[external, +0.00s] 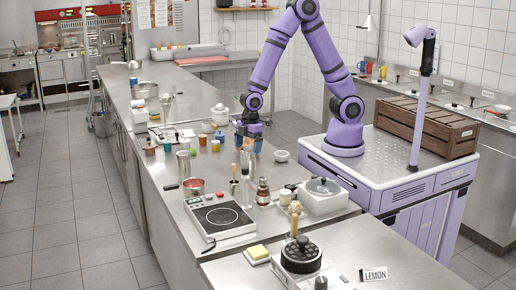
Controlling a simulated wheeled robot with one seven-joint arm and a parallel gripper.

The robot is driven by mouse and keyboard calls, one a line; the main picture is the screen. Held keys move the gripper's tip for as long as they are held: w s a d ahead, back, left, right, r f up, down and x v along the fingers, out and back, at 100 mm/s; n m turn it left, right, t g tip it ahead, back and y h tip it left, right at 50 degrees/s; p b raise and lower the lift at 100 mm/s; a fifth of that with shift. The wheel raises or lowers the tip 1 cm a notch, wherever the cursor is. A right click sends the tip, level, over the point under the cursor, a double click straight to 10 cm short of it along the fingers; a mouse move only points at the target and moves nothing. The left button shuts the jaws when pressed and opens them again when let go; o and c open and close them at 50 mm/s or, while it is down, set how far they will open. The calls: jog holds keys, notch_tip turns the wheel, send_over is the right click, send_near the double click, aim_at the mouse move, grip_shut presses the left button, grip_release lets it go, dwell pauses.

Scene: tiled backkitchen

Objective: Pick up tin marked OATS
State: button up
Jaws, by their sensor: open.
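My gripper (250,138) points down low over the long steel counter (160,185), at the right end of a row of small containers. The jaws are open. A small orange-brown container (257,146) shows right below or between the fingers; I cannot tell which. No label reading OATS is legible, so I cannot tell which is the oats tin.
White lidded pots (220,115) stand just behind the gripper, and a small white bowl (281,156) stands to its right.

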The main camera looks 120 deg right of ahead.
aim_at(248, 156)
jog(key=shift+f, duration=2.55)
jog(key=shift+w+r, duration=0.1)
jog(key=c, duration=1.3)
